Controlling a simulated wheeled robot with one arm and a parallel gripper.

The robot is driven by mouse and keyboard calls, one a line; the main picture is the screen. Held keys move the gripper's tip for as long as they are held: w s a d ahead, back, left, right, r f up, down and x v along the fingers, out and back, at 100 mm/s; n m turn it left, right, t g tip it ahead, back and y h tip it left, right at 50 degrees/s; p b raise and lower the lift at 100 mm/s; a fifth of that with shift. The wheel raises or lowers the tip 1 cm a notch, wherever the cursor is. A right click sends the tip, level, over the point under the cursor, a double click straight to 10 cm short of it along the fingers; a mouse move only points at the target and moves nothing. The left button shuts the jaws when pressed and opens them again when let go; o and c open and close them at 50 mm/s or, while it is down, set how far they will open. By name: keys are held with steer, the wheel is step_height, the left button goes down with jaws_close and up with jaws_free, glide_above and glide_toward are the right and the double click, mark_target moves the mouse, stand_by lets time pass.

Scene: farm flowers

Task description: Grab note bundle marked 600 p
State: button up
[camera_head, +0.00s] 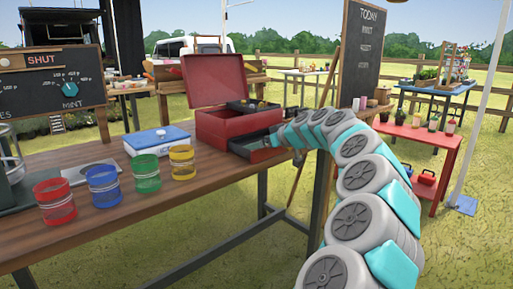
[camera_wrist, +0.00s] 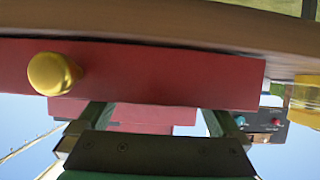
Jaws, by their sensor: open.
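No note bundle marked 600 p can be made out in either view. A red cash box (camera_head: 226,125) stands on the wooden table with its lid (camera_head: 213,80) raised and a dark tray (camera_head: 252,106) inside. Its drawer (camera_head: 252,147) is pulled out at the front; its contents are too small to tell. My gripper (camera_head: 281,137) is at the drawer's right end. The wrist view is upside down and shows the red drawer front (camera_wrist: 170,75) with a gold knob (camera_wrist: 55,74). My gripper (camera_wrist: 157,112) is open there, its fingertips close to the panel's edge; contact is unclear.
On the wooden table (camera_head: 120,215) stand a blue-topped scale (camera_head: 157,139) and red (camera_head: 54,202), blue (camera_head: 104,186), green (camera_head: 145,173) and yellow (camera_head: 182,163) cups. A chalkboard panel marked SHUT (camera_head: 52,85) is at left. A red table (camera_head: 425,134) stands at right.

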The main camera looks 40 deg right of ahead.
steer(key=shift+c, duration=0.4)
steer(key=c, duration=1)
steer(key=shift+r, duration=0.15)
